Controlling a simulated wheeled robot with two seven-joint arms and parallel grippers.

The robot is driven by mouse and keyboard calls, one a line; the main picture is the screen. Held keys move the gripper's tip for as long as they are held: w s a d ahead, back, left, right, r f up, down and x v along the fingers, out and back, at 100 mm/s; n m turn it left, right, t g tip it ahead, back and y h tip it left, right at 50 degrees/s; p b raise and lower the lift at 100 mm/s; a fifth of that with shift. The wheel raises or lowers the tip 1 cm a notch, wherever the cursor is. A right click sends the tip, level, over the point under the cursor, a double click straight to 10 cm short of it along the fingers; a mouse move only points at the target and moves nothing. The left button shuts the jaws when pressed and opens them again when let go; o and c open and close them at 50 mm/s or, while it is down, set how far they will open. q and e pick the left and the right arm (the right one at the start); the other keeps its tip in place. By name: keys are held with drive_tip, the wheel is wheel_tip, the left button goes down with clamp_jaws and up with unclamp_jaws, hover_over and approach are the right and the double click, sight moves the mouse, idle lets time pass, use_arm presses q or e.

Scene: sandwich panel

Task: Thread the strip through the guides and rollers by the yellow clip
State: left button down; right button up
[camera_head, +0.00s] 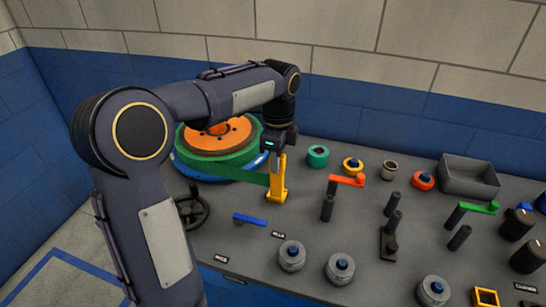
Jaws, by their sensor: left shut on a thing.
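A green strip (247,177) runs off the green coil on the orange reel (220,136) at the back left of the grey panel. Its free end meets the yellow clip (277,189), which stands upright. My left gripper (281,152) points down and is shut on the top of the yellow clip. Grey rollers with blue tops (292,254) (339,266) (433,289) stand along the front of the panel. Dark upright posts (327,207) (391,205) stand to the right of the clip. My right gripper is not in view.
A blue lever (249,219), a red lever (347,181) and a green lever (478,208) stick out over the panel. A dark handwheel (193,209) is at the left. A grey tray (469,178) and several coloured rings (317,156) lie along the back.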

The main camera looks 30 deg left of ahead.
use_arm(q)
drive_tip(key=w+d+f+p, duration=0.1)
drive_tip(key=w+f+p, duration=0.1)
drive_tip(key=w+f, duration=0.2)
drive_tip(key=w, duration=0.3)
drive_tip(key=shift+d+f, duration=0.2)
drive_tip(key=shift+d, duration=0.1)
idle(0.6)
drive_tip(key=shift+d, duration=0.15)
drive_tip(key=w+d+p, duration=0.2)
drive_tip(key=d, duration=0.6)
drive_tip(key=shift+d+p, duration=0.3)
drive_tip(key=shift+p, duration=0.1)
idle(0.6)
drive_tip(key=shift+d, duration=0.1)
drive_tip(key=w+d+p, duration=0.2)
drive_tip(key=d+p, duration=0.1)
drive_tip(key=d, duration=0.5)
drive_tip(key=shift+d, duration=0.25)
idle(0.7)
drive_tip(key=shift+w, duration=0.1)
drive_tip(key=w+d+p, duration=0.2)
drive_tip(key=d+p, duration=0.2)
drive_tip(key=d, duration=0.4)
drive_tip(key=shift+d, duration=0.35)
idle(0.7)
drive_tip(key=shift+d, duration=0.1)
